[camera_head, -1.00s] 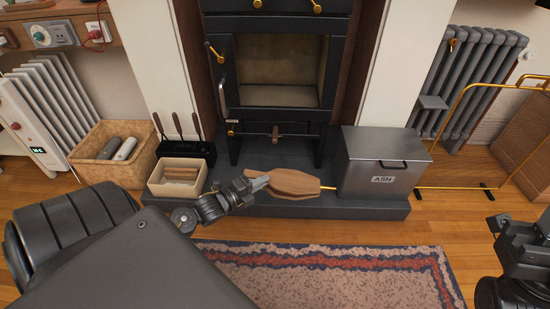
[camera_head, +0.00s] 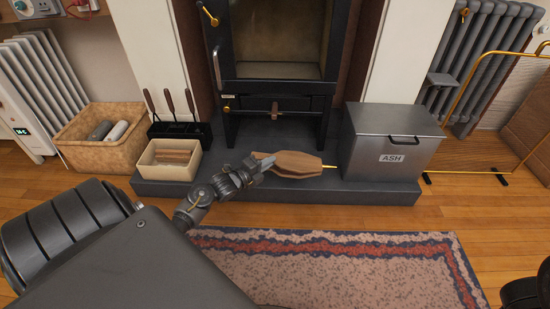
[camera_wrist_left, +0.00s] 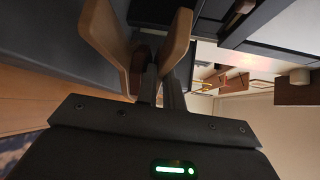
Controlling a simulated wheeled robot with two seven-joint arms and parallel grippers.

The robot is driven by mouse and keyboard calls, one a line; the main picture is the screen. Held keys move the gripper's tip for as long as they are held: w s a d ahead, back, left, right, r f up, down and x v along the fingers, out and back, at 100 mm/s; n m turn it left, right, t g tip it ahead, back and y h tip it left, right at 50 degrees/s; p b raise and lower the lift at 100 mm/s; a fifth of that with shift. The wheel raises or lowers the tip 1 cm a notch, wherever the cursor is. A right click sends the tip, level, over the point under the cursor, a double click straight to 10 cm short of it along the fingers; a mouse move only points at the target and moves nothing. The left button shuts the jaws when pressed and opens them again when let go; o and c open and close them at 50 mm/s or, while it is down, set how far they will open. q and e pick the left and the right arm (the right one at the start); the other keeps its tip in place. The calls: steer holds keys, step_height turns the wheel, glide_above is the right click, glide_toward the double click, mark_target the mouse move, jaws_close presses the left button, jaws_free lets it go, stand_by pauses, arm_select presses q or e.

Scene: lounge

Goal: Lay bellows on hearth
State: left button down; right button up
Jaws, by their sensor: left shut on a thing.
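The wooden bellows (camera_head: 298,164), with a thin brass nozzle pointing right, is over the dark stone hearth (camera_head: 290,190) in front of the stove. I cannot tell whether it touches the slab. My left gripper (camera_head: 257,170) is shut on its left end. In the left wrist view, the two wooden boards of the bellows (camera_wrist_left: 177,45) spread apart on either side of the gripper fingers (camera_wrist_left: 160,85). Only a dark part of my right arm shows at the bottom right corner of the head view; its gripper is not seen.
A metal ash box (camera_head: 392,155) stands on the hearth right of the nozzle. A kindling box (camera_head: 168,171) and tool stand (camera_head: 180,131) are at its left. The black stove (camera_head: 275,95) rises behind. A patterned rug (camera_head: 340,270) lies in front.

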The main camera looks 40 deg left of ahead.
mark_target(271, 168)
arm_select(q)
steer(key=f, duration=0.1)
steer(key=w+f+b, duration=0.1)
steer(key=shift+w+a+f, duration=0.1)
steer(key=shift+w+f, duration=0.2)
steer(key=shift+f, duration=0.1)
steer(key=shift+w+a+f+b, duration=0.1)
steer(key=shift+w+f+b, duration=0.75)
steer(key=shift+w+f, duration=0.1)
steer(key=shift+w, duration=0.1)
steer(key=f+b, duration=0.3)
steer(key=b, duration=0.1)
steer(key=shift+w+a+f, duration=0.1)
steer(key=shift+w+f, duration=0.3)
steer(key=shift+f, duration=0.25)
steer(key=shift+r, duration=0.2)
